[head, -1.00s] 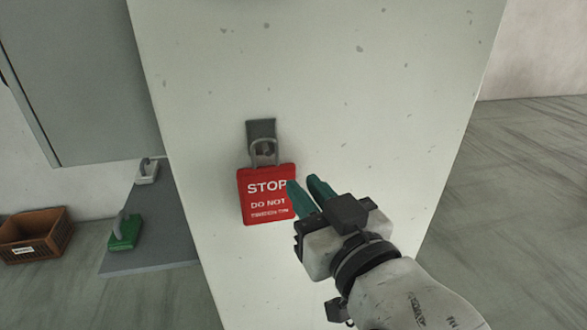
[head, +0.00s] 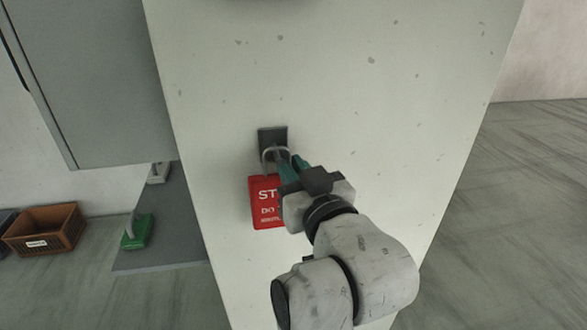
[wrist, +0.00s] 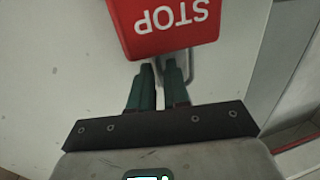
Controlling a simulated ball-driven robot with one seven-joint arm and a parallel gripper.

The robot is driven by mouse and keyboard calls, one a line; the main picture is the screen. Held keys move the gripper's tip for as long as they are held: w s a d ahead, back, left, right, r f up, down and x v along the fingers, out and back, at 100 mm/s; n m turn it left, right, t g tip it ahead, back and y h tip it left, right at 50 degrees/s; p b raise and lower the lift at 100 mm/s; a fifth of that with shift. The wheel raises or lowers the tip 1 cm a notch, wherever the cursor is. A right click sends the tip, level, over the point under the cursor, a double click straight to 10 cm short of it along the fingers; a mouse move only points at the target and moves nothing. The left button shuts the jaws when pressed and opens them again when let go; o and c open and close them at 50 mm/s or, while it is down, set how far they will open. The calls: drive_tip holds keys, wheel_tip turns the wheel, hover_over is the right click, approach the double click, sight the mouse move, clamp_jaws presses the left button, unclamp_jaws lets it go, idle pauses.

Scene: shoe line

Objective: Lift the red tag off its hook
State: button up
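The red tag (head: 265,202), with white STOP lettering, hangs by a grey wire loop (head: 264,154) from a dark hook plate (head: 272,135) on the pale panel. My gripper (head: 290,156), with teal fingers, is at the loop just above the tag's upper right, and covers the tag's right side. In the wrist view the tag (wrist: 165,25) appears upside down, just beyond the fingertips of my gripper (wrist: 160,66). One side of the loop (wrist: 189,64) shows beside the right finger. A narrow gap shows between the fingers; whether they grip the loop is unclear.
The pale panel (head: 350,100) stands close behind the tag. A brown crate (head: 45,230) is at far left. The floor at right is clear.

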clamp_jaws()
drive_tip(key=shift+r, duration=0.2)
drive_tip(key=shift+r+p, duration=0.65)
drive_tip(key=shift+p, duration=0.05)
drive_tip(key=shift+s, duration=0.15)
drive_tip(key=a+v, duration=0.1)
drive_tip(key=v, duration=0.7)
drive_tip(key=shift+s+a, duration=0.15)
drive_tip(key=shift+s, duration=0.25)
idle(0.9)
idle(0.4)
